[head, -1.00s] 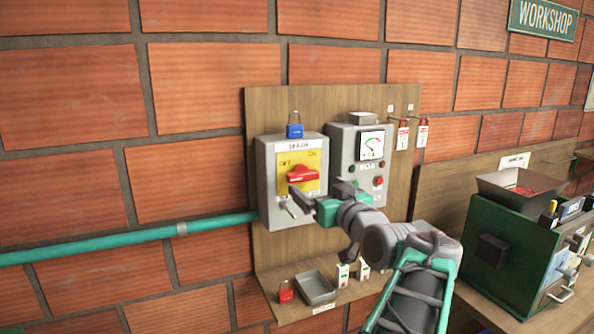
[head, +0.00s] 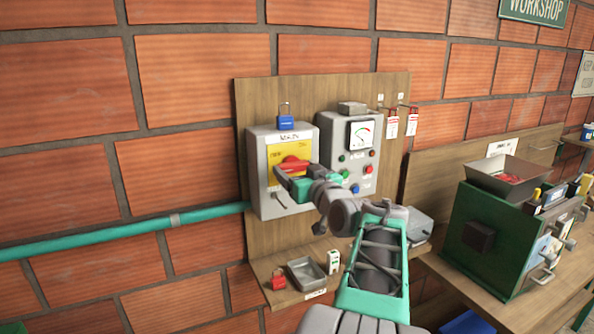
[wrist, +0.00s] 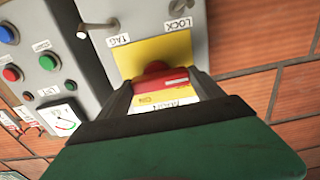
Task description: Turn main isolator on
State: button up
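The main isolator (head: 262,180) is a grey box with a yellow plate and a red rotary handle (head: 291,163). A blue padlock sits on top of it (head: 286,121). My gripper (head: 280,179) is at the front of the box, just below the red handle and partly covering the plate. In the wrist view, which is turned over, the red handle (wrist: 158,76) lies between the two spread fingertips of my gripper (wrist: 163,92). Whether either finger touches it is unclear. The handle's exact setting is hard to read.
A grey control box (head: 347,150) with a gauge and coloured buttons stands close on the right. Red tags (head: 402,124) hang beyond it. Below are a small tray (head: 307,273) and a red padlock (head: 278,280). A green machine (head: 495,238) stands on the right bench.

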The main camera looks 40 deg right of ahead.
jog(key=c, duration=0.8)
jog(key=shift+f+m+b, duration=0.1)
jog(key=shift+m+b, duration=0.2)
jog(key=shift+m, duration=0.1)
jog(key=shift+m+b, duration=0.6)
jog(key=shift+m, duration=0.3)
jog(key=m+b, duration=0.1)
jog(key=m, duration=0.8)
jog(key=shift+d+r+m, duration=0.1)
jog(key=shift+r+m, duration=0.2)
jog(key=shift+m, duration=0.1)
jog(key=m+p, duration=0.1)
jog(key=m, duration=0.4)
jog(key=shift+d+m, duration=0.1)
jog(key=shift+m, duration=0.2)
jog(key=o, duration=1.4)
jog(key=shift+c, duration=0.2)
